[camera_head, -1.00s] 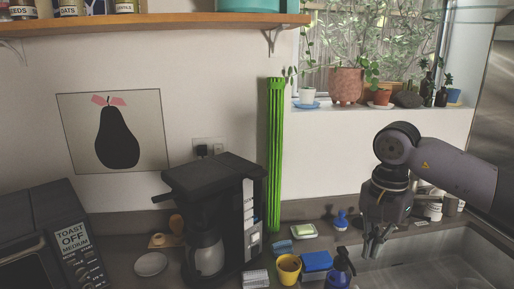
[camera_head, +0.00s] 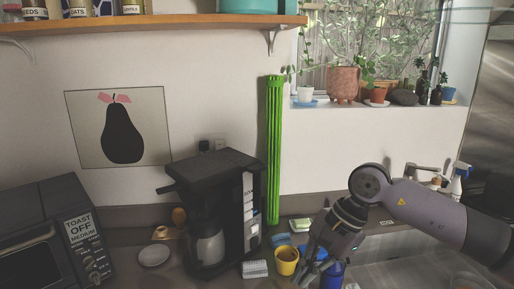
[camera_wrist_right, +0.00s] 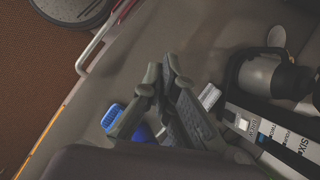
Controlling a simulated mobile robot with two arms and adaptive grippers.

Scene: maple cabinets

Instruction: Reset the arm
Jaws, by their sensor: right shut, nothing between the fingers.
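My right gripper (camera_head: 312,262) is over the counter near the front of the sink's left side, pointing down and to the left. Its fingers are shut with nothing between them; the fingertips (camera_wrist_right: 167,68) also show close together in the right wrist view. In the head view it overlaps the blue items and is just right of the yellow cup (camera_head: 287,262). My right arm comes in from the right, across the sink. My left gripper is not in view.
A black coffee maker (camera_head: 215,170) stands left of the gripper, with a toaster oven (camera_head: 45,245) farther left. A green striped column (camera_head: 273,150) stands at the wall. A blue bottle (camera_head: 332,276) is close by the gripper. Potted plants (camera_head: 343,85) line the windowsill.

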